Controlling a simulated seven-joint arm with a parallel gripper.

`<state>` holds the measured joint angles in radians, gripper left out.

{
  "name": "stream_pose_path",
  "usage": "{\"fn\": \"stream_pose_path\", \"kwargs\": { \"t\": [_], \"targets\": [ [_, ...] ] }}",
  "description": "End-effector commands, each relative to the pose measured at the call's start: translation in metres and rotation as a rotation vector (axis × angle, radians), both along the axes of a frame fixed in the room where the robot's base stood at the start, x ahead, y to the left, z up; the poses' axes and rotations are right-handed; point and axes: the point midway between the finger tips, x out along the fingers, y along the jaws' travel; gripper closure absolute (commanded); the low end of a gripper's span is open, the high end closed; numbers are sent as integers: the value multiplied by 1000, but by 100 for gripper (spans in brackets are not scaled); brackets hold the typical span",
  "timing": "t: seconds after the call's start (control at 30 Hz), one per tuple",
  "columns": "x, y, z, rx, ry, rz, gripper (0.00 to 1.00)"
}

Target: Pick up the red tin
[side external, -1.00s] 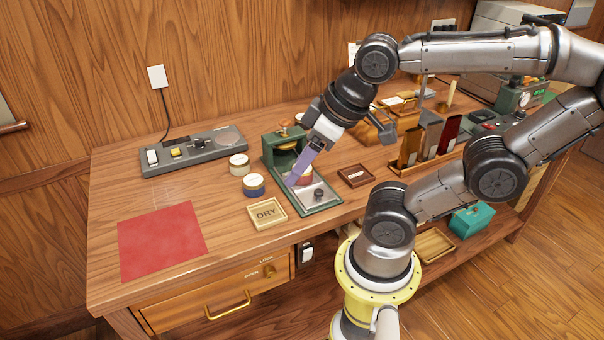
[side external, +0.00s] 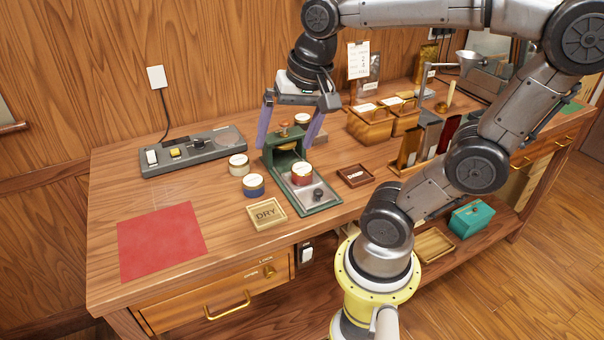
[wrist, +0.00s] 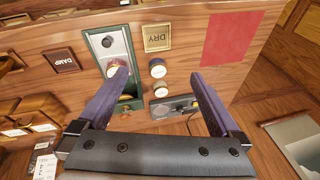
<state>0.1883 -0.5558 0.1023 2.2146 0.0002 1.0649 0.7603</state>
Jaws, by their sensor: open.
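The red tin (side external: 301,174) with a pale lid stands upright on the metal plate of the green press (side external: 322,208), in front of the press's upright part. In the wrist view the red tin (wrist: 114,66) shows near the left fingertip, which partly covers it. My gripper (side external: 286,144) is open and empty, with its two purple fingers spread on either side of the press's upright part, behind the tin. In the wrist view my gripper (wrist: 160,76) also shows wide apart, with nothing between its fingers but bench and other tins beyond.
A blue tin (side external: 253,185) and a cream tin (side external: 239,165) stand left of the press. A DRY tray (side external: 267,214) lies in front and a dark DAMP tray (side external: 355,176) to the right. Bare bench surrounds the red mat (side external: 162,240).

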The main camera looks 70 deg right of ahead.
Motion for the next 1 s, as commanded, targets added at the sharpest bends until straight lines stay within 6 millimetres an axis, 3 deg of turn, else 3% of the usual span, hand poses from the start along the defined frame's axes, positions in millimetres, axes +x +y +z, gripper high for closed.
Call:
{"fn": "stream_pose_path", "kwargs": {
  "t": [0.1, 0.2, 0.3, 0.4, 0.63, 1.0],
  "targets": [
    [21, -45, -6, 79, 100, -354, 0],
    [29, -83, -17, 127, 169, -584, 0],
    [29, -115, -30, 155, 221, -710, 0],
    [23, -134, -41, 173, 255, -775, 0],
    [15, -144, -58, 184, 273, -817, 0],
    [16, -143, -122, 184, 273, -812, 0]
  ]
}}
